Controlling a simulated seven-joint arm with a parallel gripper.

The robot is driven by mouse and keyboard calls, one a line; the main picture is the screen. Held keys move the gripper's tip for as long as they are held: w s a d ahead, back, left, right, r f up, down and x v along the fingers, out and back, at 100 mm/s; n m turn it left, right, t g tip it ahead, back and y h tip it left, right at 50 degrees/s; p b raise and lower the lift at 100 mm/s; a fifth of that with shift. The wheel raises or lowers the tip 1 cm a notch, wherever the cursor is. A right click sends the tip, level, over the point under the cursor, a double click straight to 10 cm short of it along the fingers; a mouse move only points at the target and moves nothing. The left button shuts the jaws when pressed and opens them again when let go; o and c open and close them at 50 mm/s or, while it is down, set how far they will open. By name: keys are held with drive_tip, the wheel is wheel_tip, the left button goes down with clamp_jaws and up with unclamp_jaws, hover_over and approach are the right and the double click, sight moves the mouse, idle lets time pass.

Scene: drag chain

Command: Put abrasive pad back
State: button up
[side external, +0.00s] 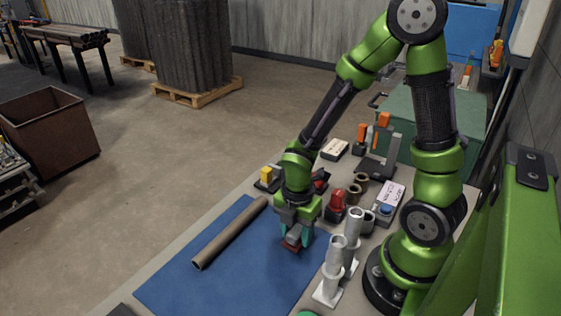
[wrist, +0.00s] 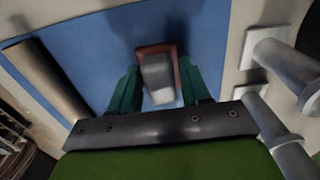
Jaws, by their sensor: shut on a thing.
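The abrasive pad (side external: 291,245) is a small reddish-brown block held low over the right part of the blue mat (side external: 190,273). In the wrist view the pad (wrist: 144,50) shows a red-brown base with a grey-white block on top. My gripper (side external: 293,236) points down with its green fingers on both sides of it; in the wrist view my gripper (wrist: 158,88) is shut on it. I cannot tell whether the pad touches the mat. No empty place for the pad can be made out for certain.
A brown tube (side external: 230,232) lies on the mat's left side. White pipe stands (side external: 332,270) rise close to the right of my gripper. A red item (side external: 336,205), brown cups (side external: 355,193) and a white box (side external: 389,194) stand behind. The mat's front is clear.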

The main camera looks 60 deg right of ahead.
drive_tip(key=shift+f, duration=0.1)
drive_tip(key=o, duration=1)
wheel_tip(320, 180, up, 12)
wheel_tip(320, 180, up, 5)
drive_tip(key=m+t, duration=0.3)
drive_tip(key=m, duration=0.6)
hover_over(296, 228)
drive_tip(key=r+m+t, duration=0.1)
drive_tip(key=r+m, duration=0.1)
drive_tip(key=m, duration=0.2)
drive_tip(key=s+a+r+m+t+y, duration=0.1)
drive_tip(key=r+m+t, duration=0.1)
drive_tip(key=m, duration=0.2)
drive_tip(key=r+m+t+y, duration=0.1)
drive_tip(key=r+m, duration=0.1)
drive_tip(key=m, duration=0.3)
drive_tip(key=shift+s+a+r, duration=0.25)
drive_tip(key=shift+s+r, duration=0.05)
drive_tip(key=shift+s, duration=0.05)
